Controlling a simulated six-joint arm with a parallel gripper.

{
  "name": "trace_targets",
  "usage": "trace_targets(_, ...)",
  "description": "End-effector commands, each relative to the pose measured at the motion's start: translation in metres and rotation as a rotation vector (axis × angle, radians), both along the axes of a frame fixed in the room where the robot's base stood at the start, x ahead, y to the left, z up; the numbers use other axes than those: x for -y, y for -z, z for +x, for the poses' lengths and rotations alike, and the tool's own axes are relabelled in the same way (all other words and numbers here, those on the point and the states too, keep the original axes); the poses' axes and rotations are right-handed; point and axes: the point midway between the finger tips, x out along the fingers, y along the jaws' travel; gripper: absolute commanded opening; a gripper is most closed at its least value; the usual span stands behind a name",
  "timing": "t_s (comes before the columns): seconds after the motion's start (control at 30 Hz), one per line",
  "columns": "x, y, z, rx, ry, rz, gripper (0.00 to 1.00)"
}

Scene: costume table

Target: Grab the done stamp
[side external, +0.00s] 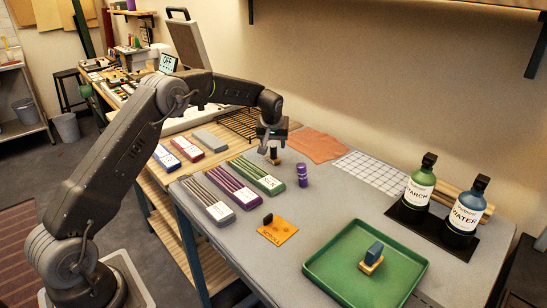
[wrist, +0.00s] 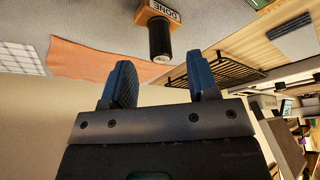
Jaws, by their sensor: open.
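The done stamp has a wooden base with a white DONE label and a black cylindrical handle. In the wrist view the stamp (wrist: 160,32) stands on the grey table, ahead of the fingers and roughly centred between them. My gripper (wrist: 160,66) is open and empty there, with a clear gap between its two fingers and no visible contact with the stamp. In the side view my gripper (side external: 269,140) points down just above the stamp (side external: 275,159), whose handle is partly hidden by the fingers.
A purple cylinder (side external: 302,175) stands close by at right. Labelled bundles (side external: 257,175) lie at left, an orange cloth (side external: 318,146) behind. A green tray (side external: 330,283) holds a teal-handled block (side external: 372,258). Starch (side external: 418,184) and water (side external: 467,209) bottles stand at right.

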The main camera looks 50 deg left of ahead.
Motion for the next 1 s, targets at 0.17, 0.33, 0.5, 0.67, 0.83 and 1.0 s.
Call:
trace_targets(0.17, -0.007, 0.023, 0.006, -0.001, 0.0, -0.001, 0.54)
trace_targets(0.33, -0.009, 0.029, 0.008, 0.0, 0.001, 0.0, 0.54)
trace_targets(0.5, -0.009, 0.028, 0.007, 0.0, 0.001, -0.001, 0.52)
trace_targets(0.67, -0.008, 0.028, 0.007, 0.0, 0.001, -0.001, 0.37)
trace_targets(0.83, -0.008, 0.028, 0.007, 0.0, 0.001, -0.001, 0.21)
trace_targets(1.0, -0.008, 0.028, 0.007, 0.0, 0.001, -0.001, 0.04)
